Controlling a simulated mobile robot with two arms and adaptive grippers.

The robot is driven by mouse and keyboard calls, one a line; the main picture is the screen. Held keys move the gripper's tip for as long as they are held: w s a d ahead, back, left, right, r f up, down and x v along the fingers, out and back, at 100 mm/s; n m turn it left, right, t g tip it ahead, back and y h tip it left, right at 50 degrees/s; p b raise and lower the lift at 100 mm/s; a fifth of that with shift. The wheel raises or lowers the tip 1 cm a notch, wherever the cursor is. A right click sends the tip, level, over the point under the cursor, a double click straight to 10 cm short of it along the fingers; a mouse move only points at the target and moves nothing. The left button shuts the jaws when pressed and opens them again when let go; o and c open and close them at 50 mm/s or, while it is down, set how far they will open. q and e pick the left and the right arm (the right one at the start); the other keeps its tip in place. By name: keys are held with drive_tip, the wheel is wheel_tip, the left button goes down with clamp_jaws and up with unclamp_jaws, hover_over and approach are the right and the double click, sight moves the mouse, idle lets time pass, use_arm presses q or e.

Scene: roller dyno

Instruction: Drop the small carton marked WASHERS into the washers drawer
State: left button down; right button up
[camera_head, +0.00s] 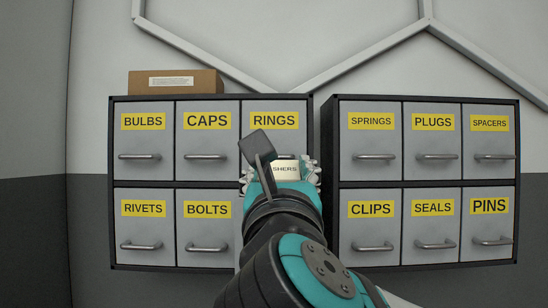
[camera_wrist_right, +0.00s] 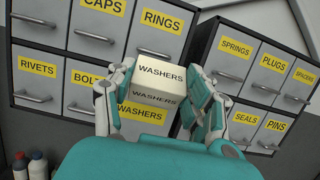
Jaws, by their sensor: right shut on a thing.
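My right gripper (camera_head: 280,178) is shut on the small white carton (camera_head: 285,170), in front of the left cabinet and just below the RINGS label. In the right wrist view the carton (camera_wrist_right: 164,72) sits between the two fingers of the gripper (camera_wrist_right: 160,92), with WASHERS printed on two faces. The washers drawer (camera_wrist_right: 138,117) shows below the carton by its yellow label; the gripper hides much of it. I cannot tell whether it is pulled out. In the head view my right arm covers its place, right of BOLTS. My left gripper is out of view.
The left cabinet (camera_head: 111,185) also has BULBS, CAPS, RINGS, RIVETS and BOLTS drawers, which look shut. A brown cardboard box (camera_head: 176,87) stands on top of it. The right cabinet (camera_head: 430,183) stands beside it, drawers shut. Bottles (camera_wrist_right: 38,165) show at lower left in the wrist view.

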drive_tip(key=shift+a+r, duration=0.35)
drive_tip(key=shift+r, duration=0.3)
drive_tip(key=shift+w+r, duration=0.1)
drive_tip(key=shift+w, duration=0.1)
drive_tip(key=shift+w+d, duration=0.1)
drive_tip(key=shift+w, duration=0.3)
drive_tip(key=w, duration=0.3)
drive_tip(key=w+f+p, duration=0.1)
drive_tip(key=w, duration=0.1)
drive_tip(key=shift+w, duration=0.3)
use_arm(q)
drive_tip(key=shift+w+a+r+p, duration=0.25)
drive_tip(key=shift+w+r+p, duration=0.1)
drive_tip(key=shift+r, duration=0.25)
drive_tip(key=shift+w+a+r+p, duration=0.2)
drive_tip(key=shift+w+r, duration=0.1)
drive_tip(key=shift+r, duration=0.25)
use_arm(e)
drive_tip(key=w, duration=0.5)
drive_tip(key=shift+w+f, duration=0.2)
drive_tip(key=shift+f, duration=0.1)
